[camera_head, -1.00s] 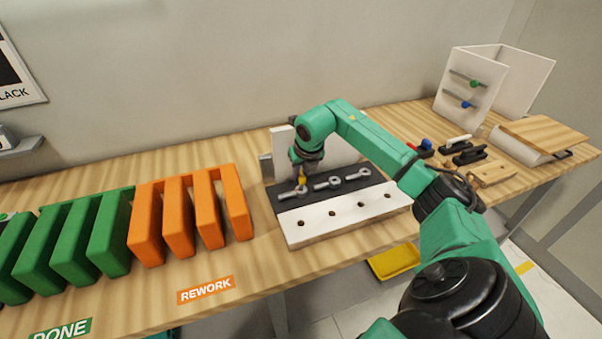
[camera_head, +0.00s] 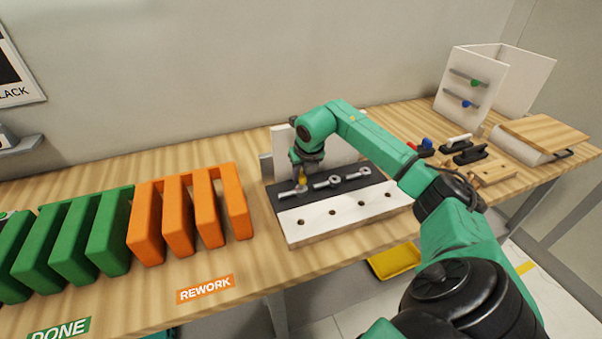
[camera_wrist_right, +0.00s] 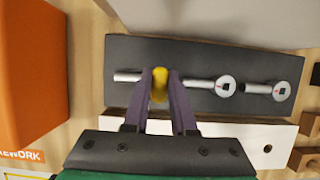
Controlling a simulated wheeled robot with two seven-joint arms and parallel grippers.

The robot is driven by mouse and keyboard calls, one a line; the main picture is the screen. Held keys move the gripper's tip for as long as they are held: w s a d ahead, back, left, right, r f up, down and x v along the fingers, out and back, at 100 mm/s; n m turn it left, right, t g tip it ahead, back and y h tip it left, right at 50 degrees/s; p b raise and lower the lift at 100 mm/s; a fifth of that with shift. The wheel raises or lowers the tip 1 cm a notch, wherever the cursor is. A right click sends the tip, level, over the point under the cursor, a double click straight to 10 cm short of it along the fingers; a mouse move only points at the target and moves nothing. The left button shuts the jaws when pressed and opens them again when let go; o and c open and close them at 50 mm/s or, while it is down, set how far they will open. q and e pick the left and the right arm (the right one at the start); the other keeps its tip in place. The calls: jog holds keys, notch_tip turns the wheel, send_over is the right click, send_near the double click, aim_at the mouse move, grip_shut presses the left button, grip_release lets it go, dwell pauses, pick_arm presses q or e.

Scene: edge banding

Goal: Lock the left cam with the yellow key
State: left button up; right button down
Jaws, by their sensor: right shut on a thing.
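My right gripper (camera_wrist_right: 160,88) is shut on the yellow key (camera_wrist_right: 159,84) and points down over the left cam (camera_wrist_right: 127,76). In the head view, the yellow key (camera_head: 302,178) stands upright at the right end of the left cam (camera_head: 288,194). The key and fingers hide that cam's head, so I cannot tell how far the key is seated. The middle cam (camera_wrist_right: 212,85) and right cam (camera_wrist_right: 267,90) lie bare to the right, their round heads showing. All three cams lie on a dark strip (camera_wrist_right: 170,55). My left gripper is not in view.
A white drilled panel (camera_head: 340,216) lies in front of the dark strip. Orange rework racks (camera_head: 178,220) and green racks (camera_head: 70,245) stand to the left. A white upright board (camera_head: 340,150) stands behind. Clamps (camera_head: 468,150) and a wooden board (camera_head: 540,135) lie to the right.

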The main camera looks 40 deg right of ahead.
jog(key=shift+f+b, duration=0.5)
jog(key=shift+f, duration=0.2)
dwell(0.5)
dwell(0.3)
